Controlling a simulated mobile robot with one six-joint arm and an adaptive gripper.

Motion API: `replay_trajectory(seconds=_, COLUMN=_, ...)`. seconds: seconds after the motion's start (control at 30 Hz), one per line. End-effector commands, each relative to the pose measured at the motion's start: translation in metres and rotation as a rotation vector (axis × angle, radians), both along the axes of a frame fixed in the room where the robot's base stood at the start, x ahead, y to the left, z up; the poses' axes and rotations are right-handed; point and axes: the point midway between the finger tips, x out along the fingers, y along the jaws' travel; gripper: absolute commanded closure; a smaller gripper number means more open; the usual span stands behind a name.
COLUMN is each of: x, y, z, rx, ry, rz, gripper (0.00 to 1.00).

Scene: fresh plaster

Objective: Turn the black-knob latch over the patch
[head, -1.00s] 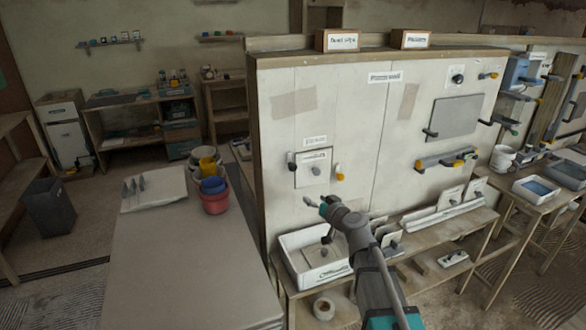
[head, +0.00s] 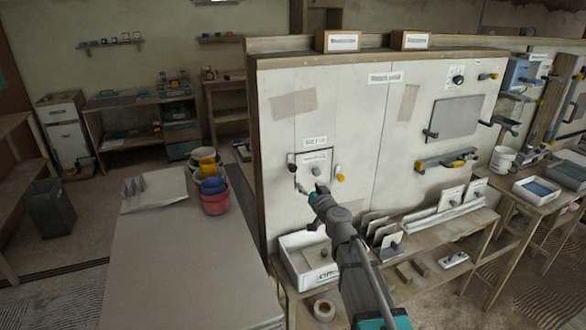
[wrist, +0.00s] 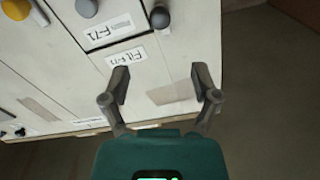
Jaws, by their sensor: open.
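The patch (head: 317,158) is a pale labelled square on the upright board, with a grey knob on it. The black-knob latch (head: 291,167) is at its left edge; a yellow-knob latch (head: 339,173) is at its right. In the wrist view, which looks upside down, the black knob (wrist: 159,18) is at the top, right of the patch's grey knob (wrist: 87,7). My gripper (head: 312,189) is open and empty, just below the patch. In the wrist view its fingers (wrist: 161,76) are spread, apart from the black knob. How the latch is turned is too small to tell.
A white bin (head: 303,262) and shelf with panels stand below the board. Another latched grey panel (head: 455,117) is to the right. A table (head: 165,260) with red, blue and yellow buckets (head: 214,203) is at left. The board around the patch is mostly clear.

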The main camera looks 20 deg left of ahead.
Motion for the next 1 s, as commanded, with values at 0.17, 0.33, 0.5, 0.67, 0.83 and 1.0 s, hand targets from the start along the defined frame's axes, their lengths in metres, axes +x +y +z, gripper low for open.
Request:
replay_trajectory(seconds=0.17, x=0.016, y=0.012, z=0.0, rx=0.0, ry=0.0, rz=0.001, gripper=0.21)
replay_trajectory(seconds=0.33, x=0.036, y=0.027, z=0.0, rx=0.0, ry=0.0, rz=0.002, gripper=0.21)
replay_trajectory(seconds=0.5, x=0.057, y=0.042, z=0.0, rx=0.0, ry=0.0, rz=0.001, gripper=0.21)
replay_trajectory(seconds=0.67, x=0.077, y=0.057, z=0.0, rx=0.0, ry=0.0, rz=0.0, gripper=0.21)
replay_trajectory(seconds=0.83, x=0.093, y=0.07, z=0.0, rx=0.0, ry=0.0, rz=0.001, gripper=0.21)
replay_trajectory(seconds=1.0, x=0.102, y=0.077, z=0.0, rx=0.0, ry=0.0, rz=0.001, gripper=0.21)
